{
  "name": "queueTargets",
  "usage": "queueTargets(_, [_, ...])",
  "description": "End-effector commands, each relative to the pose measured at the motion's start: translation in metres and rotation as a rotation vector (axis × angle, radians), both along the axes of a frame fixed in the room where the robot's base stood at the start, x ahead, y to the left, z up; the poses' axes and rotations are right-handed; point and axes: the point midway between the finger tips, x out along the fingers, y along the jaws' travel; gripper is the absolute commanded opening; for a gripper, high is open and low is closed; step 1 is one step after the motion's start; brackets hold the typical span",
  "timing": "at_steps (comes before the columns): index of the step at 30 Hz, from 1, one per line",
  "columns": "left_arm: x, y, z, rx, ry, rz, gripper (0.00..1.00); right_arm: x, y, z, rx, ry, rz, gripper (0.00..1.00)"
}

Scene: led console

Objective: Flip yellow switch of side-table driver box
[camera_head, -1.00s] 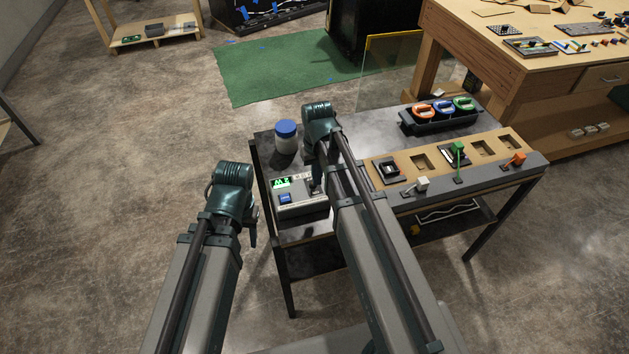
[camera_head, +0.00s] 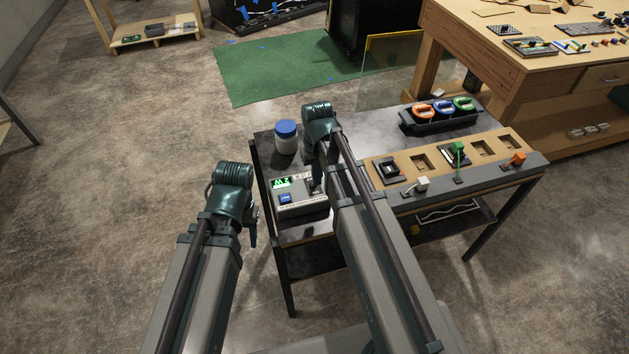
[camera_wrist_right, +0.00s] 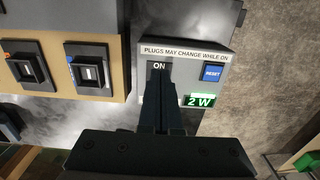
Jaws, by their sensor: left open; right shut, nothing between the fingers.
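The grey driver box (camera_head: 300,208) sits at the left end of the side table. In the right wrist view, the driver box (camera_wrist_right: 215,48) shows the label "PLUGS MAY CHANGE WHILE ON", the word "ON", a blue RESET button (camera_wrist_right: 212,73) and a lit green "2 W" display (camera_wrist_right: 199,101). My right gripper (camera_head: 316,188) is shut and empty over the box; its fingertips (camera_wrist_right: 160,72) are just below "ON". No yellow switch shows; the fingers cover that part of the panel. My left gripper (camera_head: 251,236) is open, left of the table and away from the box.
A blue-lidded jar (camera_head: 286,138) stands behind the box. Floor left of the table is clear.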

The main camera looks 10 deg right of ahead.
Motion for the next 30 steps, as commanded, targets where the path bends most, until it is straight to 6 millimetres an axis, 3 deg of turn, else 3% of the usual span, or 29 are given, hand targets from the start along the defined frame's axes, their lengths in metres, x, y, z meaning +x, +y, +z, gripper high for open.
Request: queueTargets(30, [0.000, 0.000, -0.028, 0.000, 0.000, 0.000, 0.50, 0.000, 0.000, -0.028, 0.000, 0.000, 0.000, 0.00])
